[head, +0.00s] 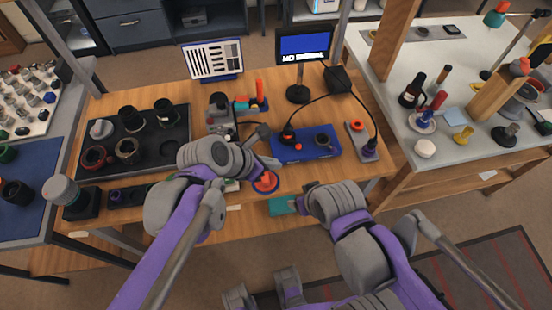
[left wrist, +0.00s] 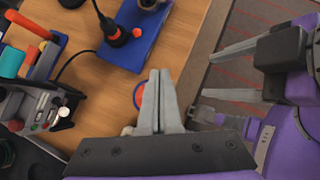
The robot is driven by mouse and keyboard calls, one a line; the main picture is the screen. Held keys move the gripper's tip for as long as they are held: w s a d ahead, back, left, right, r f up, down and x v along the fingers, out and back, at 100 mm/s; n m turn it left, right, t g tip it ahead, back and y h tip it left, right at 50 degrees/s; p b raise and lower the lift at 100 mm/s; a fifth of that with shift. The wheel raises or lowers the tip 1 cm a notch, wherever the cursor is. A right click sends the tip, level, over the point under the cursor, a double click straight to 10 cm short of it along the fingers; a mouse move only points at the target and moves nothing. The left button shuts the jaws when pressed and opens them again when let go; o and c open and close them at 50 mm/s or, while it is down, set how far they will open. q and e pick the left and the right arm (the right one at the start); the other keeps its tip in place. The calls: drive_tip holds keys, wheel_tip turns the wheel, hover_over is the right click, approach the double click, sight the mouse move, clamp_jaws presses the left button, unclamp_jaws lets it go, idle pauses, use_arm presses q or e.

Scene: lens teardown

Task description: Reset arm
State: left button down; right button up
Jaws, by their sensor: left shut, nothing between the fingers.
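My left gripper (head: 272,163) is over the front middle of the wooden workbench (head: 232,222). In the left wrist view its fingers (left wrist: 158,80) are pressed together with nothing between them. My right gripper (left wrist: 209,75) shows at the right of the left wrist view. Its two fingers are apart, with only floor visible between them. In the head view my right wrist is over the bench's front edge, and its fingers are hard to make out. A red round piece in a dish (head: 265,181) lies just below my left gripper; in the left wrist view the fingers partly cover it.
A blue mat (head: 318,152) with dark parts lies beyond my grippers. A black tray (head: 182,148) of lens parts is at the left. A monitor (head: 304,45) stands behind, with a cable near it. A teal block (head: 283,205) lies at the front edge beside my right wrist.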

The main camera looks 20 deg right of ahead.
use_arm(q)
drive_tip(key=shift+w+r, duration=0.1)
drive_tip(key=shift+a, duration=0.1)
idle(0.5)
drive_tip(key=s+a+f+m+t+y+p, duration=0.1)
drive_tip(key=s+a+m+y+p, duration=0.1)
drive_tip(key=a+m, duration=0.8)
drive_tip(key=s+a+f+m+t+y+p, duration=0.1)
drive_tip(key=s+a+m+y, duration=0.4)
drive_tip(key=a+m, duration=0.6)
drive_tip(key=a+t+p, duration=0.1)
drive_tip(key=a, duration=0.8)
drive_tip(key=shift+s+m, duration=0.2)
drive_tip(key=shift+m, duration=0.1)
